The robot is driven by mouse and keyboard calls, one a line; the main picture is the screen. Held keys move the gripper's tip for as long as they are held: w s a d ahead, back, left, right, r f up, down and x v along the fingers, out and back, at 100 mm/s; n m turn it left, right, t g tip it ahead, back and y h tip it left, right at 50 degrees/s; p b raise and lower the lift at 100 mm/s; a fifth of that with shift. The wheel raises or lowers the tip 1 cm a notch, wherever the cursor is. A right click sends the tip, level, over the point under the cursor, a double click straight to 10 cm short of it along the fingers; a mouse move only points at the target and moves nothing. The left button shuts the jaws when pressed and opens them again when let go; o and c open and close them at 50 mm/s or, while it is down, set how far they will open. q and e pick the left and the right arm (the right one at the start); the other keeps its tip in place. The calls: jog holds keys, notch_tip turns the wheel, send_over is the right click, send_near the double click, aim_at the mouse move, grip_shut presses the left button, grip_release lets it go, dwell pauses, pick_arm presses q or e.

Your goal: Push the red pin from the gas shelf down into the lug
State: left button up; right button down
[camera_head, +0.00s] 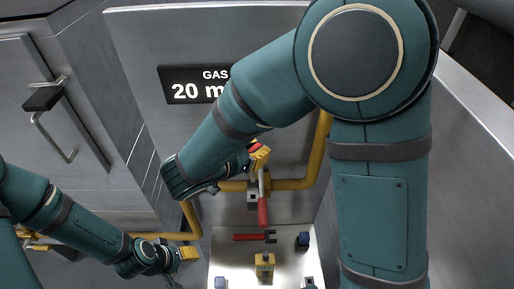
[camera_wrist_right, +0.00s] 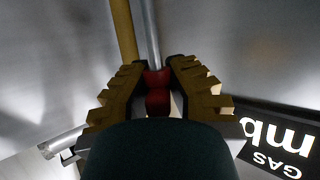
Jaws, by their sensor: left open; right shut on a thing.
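My right gripper (camera_head: 260,158) is high in front of the grey panel, with its fingers shut on a red piece that I take for the red pin (camera_wrist_right: 158,92). A grey rod (camera_wrist_right: 150,35) runs on from the red piece in the right wrist view. Below the gripper in the head view is a small grey block (camera_head: 252,200), possibly the lug, beside a red upright piece (camera_head: 263,212). I cannot tell whether the pin touches the block. My left gripper (camera_head: 188,253) is open and empty at lower left, beside the pale shelf (camera_head: 225,250).
A red-handled tool (camera_head: 250,237) with a dark forked end lies on the shelf. A yellow piece (camera_head: 264,266) and dark blue blocks (camera_head: 303,240) stand near it. Yellow pipes (camera_head: 292,184) run along the panel, under a black gas sign (camera_head: 190,86). My right arm hides much of the right side.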

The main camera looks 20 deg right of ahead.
aim_at(252, 181)
notch_tip(252, 181, down, 6)
jog(key=b, duration=0.3)
jog(key=shift+r, duration=0.1)
dwell(0.4)
jog(key=shift+p, duration=1.25)
dwell(1.4)
jog(key=shift+f+b, duration=1.45)
jog(key=shift+f, duration=1.15)
jog(key=c, duration=1)
grip_release()
jog(key=shift+c, duration=0.2)
jog(key=shift+a, duration=0.1)
jog(key=v, duration=1.2)
